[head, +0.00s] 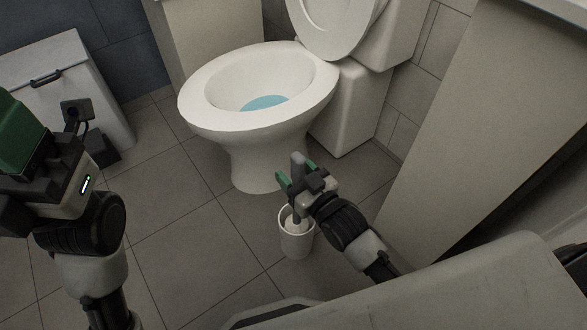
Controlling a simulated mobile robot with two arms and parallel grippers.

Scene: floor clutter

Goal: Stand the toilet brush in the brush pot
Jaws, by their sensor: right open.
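The white brush pot (296,246) stands on the tiled floor in front of the toilet. The toilet brush's white head (293,223) shows inside the pot's rim, and its grey handle (298,160) rises above. The brush looks close to upright. My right gripper (296,171) is over the pot, its green-tipped fingers open on either side of the handle. I cannot tell whether a finger touches it. The gripper hides the middle of the brush. My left gripper (76,112) is at the far left, away from the pot; its fingers do not show clearly.
The toilet (254,155) stands just behind the pot, its lid up and blue water in the bowl. A white cabinet with a dark handle (46,77) is at the back left. A pale panel (460,150) slopes along the right. Floor (175,240) left of the pot is clear.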

